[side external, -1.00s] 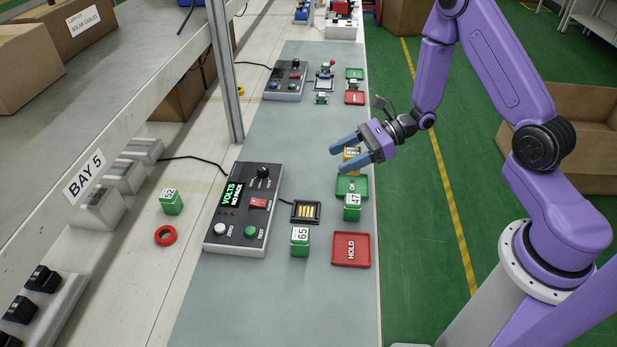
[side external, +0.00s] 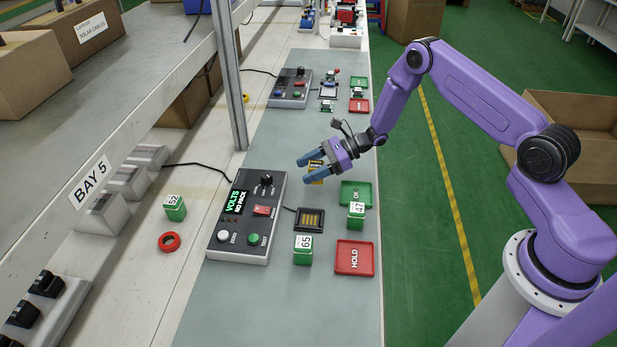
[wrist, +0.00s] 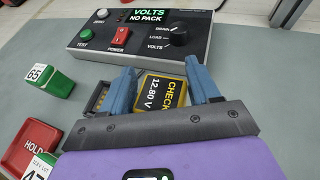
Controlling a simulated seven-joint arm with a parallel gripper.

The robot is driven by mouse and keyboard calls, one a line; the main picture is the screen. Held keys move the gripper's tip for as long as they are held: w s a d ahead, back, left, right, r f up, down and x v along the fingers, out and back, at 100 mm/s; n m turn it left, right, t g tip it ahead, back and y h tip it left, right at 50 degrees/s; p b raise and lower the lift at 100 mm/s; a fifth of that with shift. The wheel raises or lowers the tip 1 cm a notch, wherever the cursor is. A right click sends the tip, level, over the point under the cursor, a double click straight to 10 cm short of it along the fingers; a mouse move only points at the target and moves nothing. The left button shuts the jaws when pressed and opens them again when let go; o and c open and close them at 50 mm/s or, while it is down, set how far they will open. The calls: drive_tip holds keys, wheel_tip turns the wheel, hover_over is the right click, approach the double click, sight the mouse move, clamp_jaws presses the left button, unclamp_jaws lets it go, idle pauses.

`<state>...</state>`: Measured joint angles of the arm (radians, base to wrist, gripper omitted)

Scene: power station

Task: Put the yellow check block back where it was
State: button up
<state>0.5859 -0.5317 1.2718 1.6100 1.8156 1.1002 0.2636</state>
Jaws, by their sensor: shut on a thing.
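The yellow check block (side external: 316,172), with a black label reading CHECK 12.80 V in the wrist view (wrist: 163,89), is between the blue fingers of my gripper (side external: 303,172). My gripper is shut on it and holds it above the grey mat, beyond the black cradle (side external: 311,220) and left of the green OK tray (side external: 356,194). In the wrist view the fingers (wrist: 158,75) flank the block, and the left finger partly hides the cradle. The cradle shows gold contact strips and holds no block. The block's underside is hidden.
The grey tester (side external: 247,216) reads VOLTS NO PACK, left of the cradle. Green block 47 (side external: 356,216) is by the OK tray's near edge. Green block 65 (side external: 303,250) stands left of the red HOLD tray (side external: 354,258). Block 52 (side external: 175,208) and a red ring (side external: 169,242) are farther left.

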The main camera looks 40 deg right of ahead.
drive_tip(key=shift+w+f, duration=0.3)
drive_tip(key=shift+f, duration=1.55)
drive_tip(key=shift+f, duration=0.1)
drive_tip(key=o, duration=1.3)
